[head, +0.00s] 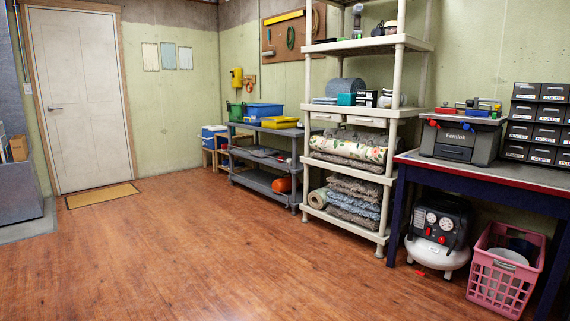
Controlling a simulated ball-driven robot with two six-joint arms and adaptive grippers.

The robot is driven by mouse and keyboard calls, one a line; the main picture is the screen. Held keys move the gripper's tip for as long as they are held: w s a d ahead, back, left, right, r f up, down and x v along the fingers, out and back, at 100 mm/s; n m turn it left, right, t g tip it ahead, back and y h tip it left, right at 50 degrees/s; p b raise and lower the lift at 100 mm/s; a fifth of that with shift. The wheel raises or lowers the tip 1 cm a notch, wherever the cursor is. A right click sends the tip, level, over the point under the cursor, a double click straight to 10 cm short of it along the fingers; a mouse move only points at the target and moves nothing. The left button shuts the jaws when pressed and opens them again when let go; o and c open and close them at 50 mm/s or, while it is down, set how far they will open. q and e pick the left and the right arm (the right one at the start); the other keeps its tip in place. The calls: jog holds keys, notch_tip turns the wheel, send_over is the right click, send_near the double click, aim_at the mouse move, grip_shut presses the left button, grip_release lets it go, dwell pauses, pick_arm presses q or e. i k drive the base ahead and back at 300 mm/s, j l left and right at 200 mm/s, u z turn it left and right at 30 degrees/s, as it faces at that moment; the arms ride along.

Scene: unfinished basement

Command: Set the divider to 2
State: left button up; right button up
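I cannot make out a divider or any number setting in the head view. A grey toolbox (460,138) stands on the dark workbench (495,178) at the right, with red and blue items on its top. Black drawer units (537,122) with small labels stand beside it at the right edge. The labels are too small to read. Neither of my grippers is in view.
A cream shelf unit (398,75) holds rolled rugs and boxes. A grey low shelf (265,152) stands left of it. A white compressor (437,235) and a pink basket (505,270) sit under the bench. The wooden floor is open towards the white door (80,100).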

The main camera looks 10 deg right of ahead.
aim_at(281, 122)
jog(key=i+l+z, duration=0.25)
jog(key=i, duration=0.2)
jog(key=i+z, duration=0.25)
jog(key=i, duration=0.25)
jog(key=i+l, duration=0.1)
jog(key=i, duration=0.85)
jog(key=i+l, duration=0.15)
jog(key=i, duration=0.8)
jog(key=i+l, duration=0.1)
jog(key=i, duration=0.85)
jog(key=i+l+u, duration=0.15)
jog(key=i, duration=0.25)
jog(key=i+u, duration=0.2)
jog(key=i, duration=0.15)
jog(key=i+l+u, duration=0.15)
jog(key=i+z, duration=0.15)
jog(key=z, duration=0.15)
jog(key=i+z, duration=0.25)
jog(key=i+j+z, duration=0.15)
jog(key=j+z, duration=0.15)
jog(key=i+j+z, duration=0.15)
jog(key=j+z, duration=0.2)
jog(key=i+j+z, duration=0.1)
jog(key=j+z, duration=0.2)
